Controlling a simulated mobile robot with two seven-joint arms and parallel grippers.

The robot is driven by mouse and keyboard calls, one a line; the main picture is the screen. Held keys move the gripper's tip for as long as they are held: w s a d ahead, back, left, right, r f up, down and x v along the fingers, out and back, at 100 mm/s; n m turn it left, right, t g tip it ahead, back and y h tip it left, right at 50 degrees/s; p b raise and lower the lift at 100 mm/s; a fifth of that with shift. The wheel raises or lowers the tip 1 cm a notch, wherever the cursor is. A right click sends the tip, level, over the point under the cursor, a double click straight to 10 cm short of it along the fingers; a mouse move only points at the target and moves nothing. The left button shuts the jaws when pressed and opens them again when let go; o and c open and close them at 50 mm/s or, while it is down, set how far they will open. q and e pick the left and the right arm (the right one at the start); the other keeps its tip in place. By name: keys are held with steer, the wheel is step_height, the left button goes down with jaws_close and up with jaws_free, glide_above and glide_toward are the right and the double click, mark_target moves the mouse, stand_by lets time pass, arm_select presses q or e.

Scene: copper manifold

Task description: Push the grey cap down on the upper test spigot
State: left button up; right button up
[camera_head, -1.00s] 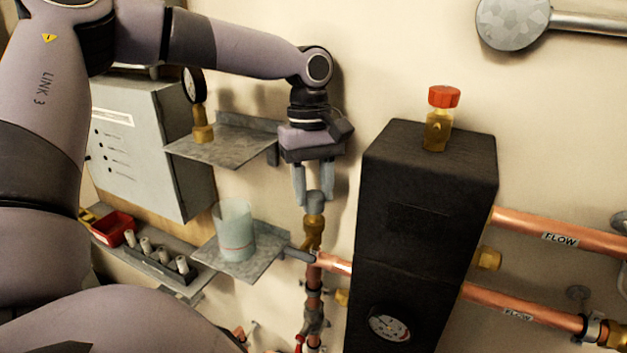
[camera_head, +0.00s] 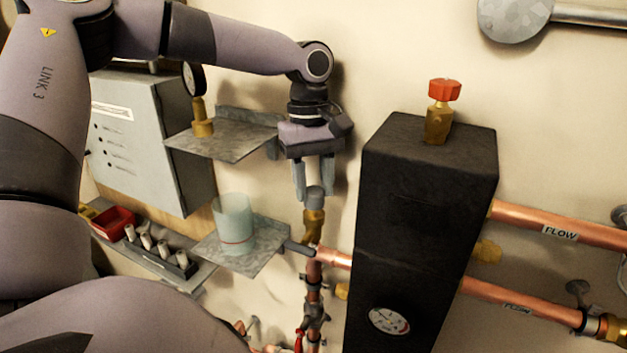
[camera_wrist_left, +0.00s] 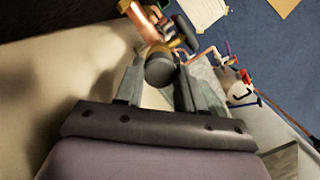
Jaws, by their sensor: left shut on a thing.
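The grey cap (camera_head: 315,196) is a short dull cylinder on the top end of the brass upper test spigot (camera_head: 313,224), in line with it and upright. My left gripper (camera_head: 314,186) comes down from above, its two pale fingers shut on the cap's sides. In the left wrist view the cap's round end (camera_wrist_left: 160,69) shows between the fingertips (camera_wrist_left: 158,84), with brass just beyond it. How far the cap sits down on the spigot cannot be told. My right gripper is not in view.
A black box (camera_head: 420,220) with a gauge and a red-topped brass valve (camera_head: 438,120) stands close right of the spigot. A small shelf with a translucent cup (camera_head: 234,222) is close left. An upper shelf (camera_head: 225,145) holds a brass gauge. Copper pipes run right.

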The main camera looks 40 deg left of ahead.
mark_target(313, 189)
arm_select(q)
steer(key=shift+f, duration=0.8)
steer(key=o, duration=1.1)
steer(key=shift+r, duration=0.1)
step_height(313, 189, up, 20)
stand_by(0.5)
